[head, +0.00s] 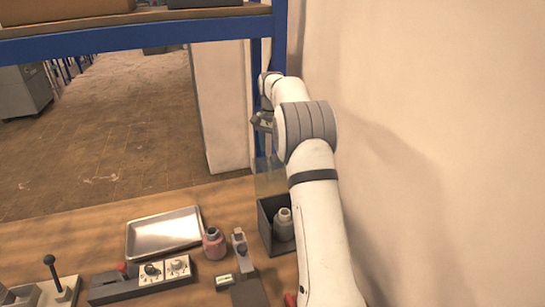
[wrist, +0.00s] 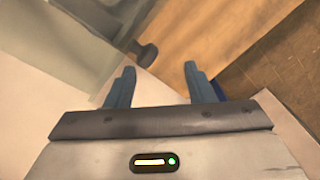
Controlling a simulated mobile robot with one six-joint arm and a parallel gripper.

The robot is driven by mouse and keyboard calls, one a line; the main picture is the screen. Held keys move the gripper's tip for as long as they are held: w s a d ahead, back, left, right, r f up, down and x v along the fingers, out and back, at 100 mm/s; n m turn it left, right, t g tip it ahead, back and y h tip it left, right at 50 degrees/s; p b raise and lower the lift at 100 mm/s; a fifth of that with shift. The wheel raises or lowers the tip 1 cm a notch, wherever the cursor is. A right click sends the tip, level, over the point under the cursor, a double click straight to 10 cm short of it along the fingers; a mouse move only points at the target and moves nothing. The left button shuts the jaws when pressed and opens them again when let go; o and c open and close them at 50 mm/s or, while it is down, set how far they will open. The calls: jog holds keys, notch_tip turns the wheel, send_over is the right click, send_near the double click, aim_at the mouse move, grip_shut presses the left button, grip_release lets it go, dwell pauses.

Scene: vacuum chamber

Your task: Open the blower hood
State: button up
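A dark box (head: 270,236), which seems to be the blower, stands on the bench beside my arm with a grey bottle (head: 284,225) in it. A see-through panel (head: 268,177), apparently its hood, rises at the box's back; its exact angle is hard to tell. In the wrist view a clear, greyish hood (wrist: 75,30) fills the upper left, with a dark round knob (wrist: 147,54) on it. My gripper (wrist: 159,70) is open and empty, its blue fingers apart, with the knob just beyond the left finger. In the head view my arm mostly hides the fingers.
A metal tray (head: 163,234), a pink jar (head: 214,244), a grey device (head: 240,248) and a control panel (head: 140,280) stand on the wooden bench. A joystick (head: 55,275) is at the left. A blue shelf frame (head: 130,38) crosses above. A wall (head: 440,130) is close on the right.

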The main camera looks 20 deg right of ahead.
jog(key=shift+r, duration=1.6)
